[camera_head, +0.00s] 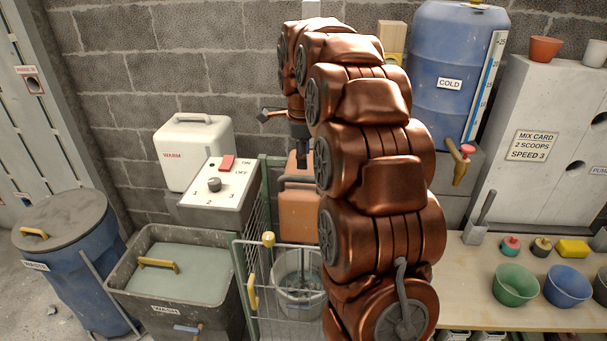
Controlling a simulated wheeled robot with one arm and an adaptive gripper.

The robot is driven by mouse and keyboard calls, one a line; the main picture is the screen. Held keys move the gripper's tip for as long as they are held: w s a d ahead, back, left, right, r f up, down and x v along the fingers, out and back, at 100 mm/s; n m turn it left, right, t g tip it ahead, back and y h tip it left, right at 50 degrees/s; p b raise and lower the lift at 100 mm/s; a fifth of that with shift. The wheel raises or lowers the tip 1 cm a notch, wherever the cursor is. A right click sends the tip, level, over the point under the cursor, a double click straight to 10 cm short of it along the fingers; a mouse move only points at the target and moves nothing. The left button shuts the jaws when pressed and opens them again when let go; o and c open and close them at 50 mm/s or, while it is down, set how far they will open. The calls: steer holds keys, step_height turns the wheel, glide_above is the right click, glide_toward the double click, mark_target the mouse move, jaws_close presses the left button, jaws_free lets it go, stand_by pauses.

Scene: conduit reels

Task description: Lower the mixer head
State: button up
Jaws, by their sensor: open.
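The mixer head appears to be the orange housing (298,216) with a grey bar across its upper front. It stands behind a wire-mesh gate (250,312), above a clear bucket (300,298), and my copper arm hides its right side. Whether it is raised or tilted is hard to tell. My gripper (302,163) is mostly hidden behind my arm. Its dark parts show just above the orange housing. It is open, and I cannot tell whether it touches the housing.
The gate has a yellow knob (268,239) and handle. Left are a control box (216,190) with a red switch and dial, a wash tub (140,285) and a blue waste bin (85,270). Right is a bench (470,315) with bowls; behind it is a blue barrel (450,110).

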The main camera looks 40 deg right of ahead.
mark_target(304, 177)
steer(key=shift+w+d+f+p, duration=0.2)
steer(key=shift+f+p, duration=0.15)
steer(key=shift+f, duration=0.9)
steer(key=shift+w+d+f+p, duration=0.15)
steer(key=shift+f+p, duration=0.25)
steer(key=shift+f, duration=0.85)
steer(key=shift+w+d+f+p, duration=0.2)
steer(key=shift+f+p, duration=0.15)
steer(key=shift+f, duration=0.9)
jaws_close()
